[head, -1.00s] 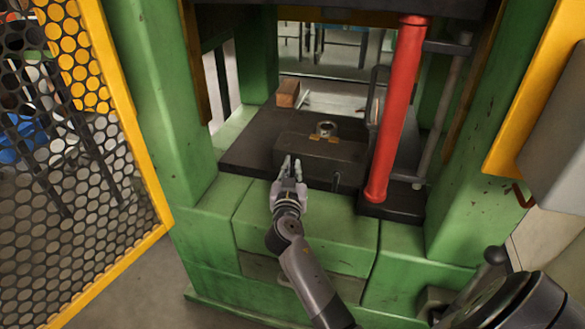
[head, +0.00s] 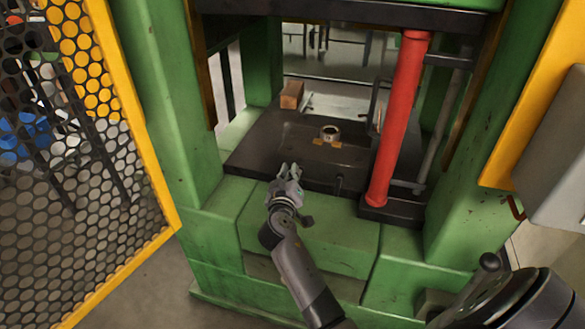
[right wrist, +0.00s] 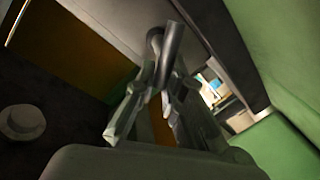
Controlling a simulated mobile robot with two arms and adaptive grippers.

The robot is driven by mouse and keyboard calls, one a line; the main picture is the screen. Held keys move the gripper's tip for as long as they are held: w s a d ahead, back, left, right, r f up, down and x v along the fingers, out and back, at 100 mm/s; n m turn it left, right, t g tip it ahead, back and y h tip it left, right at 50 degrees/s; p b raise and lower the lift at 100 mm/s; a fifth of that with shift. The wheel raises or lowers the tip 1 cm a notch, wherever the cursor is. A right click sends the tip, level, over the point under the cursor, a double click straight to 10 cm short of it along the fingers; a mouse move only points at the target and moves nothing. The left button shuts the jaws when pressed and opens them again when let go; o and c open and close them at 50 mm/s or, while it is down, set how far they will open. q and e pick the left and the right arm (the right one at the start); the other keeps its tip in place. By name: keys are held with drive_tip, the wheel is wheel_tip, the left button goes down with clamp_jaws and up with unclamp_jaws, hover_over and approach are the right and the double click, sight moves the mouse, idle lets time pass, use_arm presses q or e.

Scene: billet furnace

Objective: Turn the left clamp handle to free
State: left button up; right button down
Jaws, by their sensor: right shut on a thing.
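My right gripper (head: 288,171) is at the front left edge of the dark press bed (head: 255,150), inside the green press frame. Its fingers are shut on the left clamp handle. In the head view the fingers hide this handle. In the right wrist view the handle (right wrist: 170,45) is a dark rounded bar with a bent end, between the two fingers of the gripper (right wrist: 163,85). A second small dark handle (head: 339,186) hangs at the bed's front edge, to the right of the gripper and apart from it. My left gripper is not in view.
A red column (head: 397,120) stands upright at the right of the bed. A round metal ring (head: 330,133) and a brown block (head: 291,95) sit farther back. A yellow-framed mesh guard (head: 100,150) is at the left. Green press walls flank the opening.

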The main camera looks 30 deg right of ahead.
drive_tip(key=n+p, duration=0.1)
drive_tip(key=n, duration=0.1)
drive_tip(key=n+g+p, duration=0.1)
drive_tip(key=n, duration=0.2)
drive_tip(key=w+f+n+g+p, duration=0.1)
drive_tip(key=n, duration=0.1)
drive_tip(key=shift+a+n+h, duration=0.25)
drive_tip(key=shift+n+h, duration=0.05)
drive_tip(key=shift+h, duration=0.1)
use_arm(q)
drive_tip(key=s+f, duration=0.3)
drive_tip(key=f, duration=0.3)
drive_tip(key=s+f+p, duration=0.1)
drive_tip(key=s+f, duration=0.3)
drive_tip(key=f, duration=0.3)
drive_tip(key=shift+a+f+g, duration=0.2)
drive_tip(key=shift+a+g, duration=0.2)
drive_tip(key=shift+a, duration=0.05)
use_arm(e)
drive_tip(key=shift+f+n+g+h, duration=0.3)
drive_tip(key=shift+f+n, duration=0.05)
drive_tip(key=shift+n, duration=0.65)
drive_tip(key=c, duration=2)
unclamp_jaws()
drive_tip(key=o, duration=0.4)
drive_tip(key=shift+a+f, duration=0.1)
drive_tip(key=shift+f, duration=0.1)
drive_tip(key=v, duration=0.7)
drive_tip(key=shift+s+a+r, duration=0.1)
drive_tip(key=shift+s+a, duration=0.1)
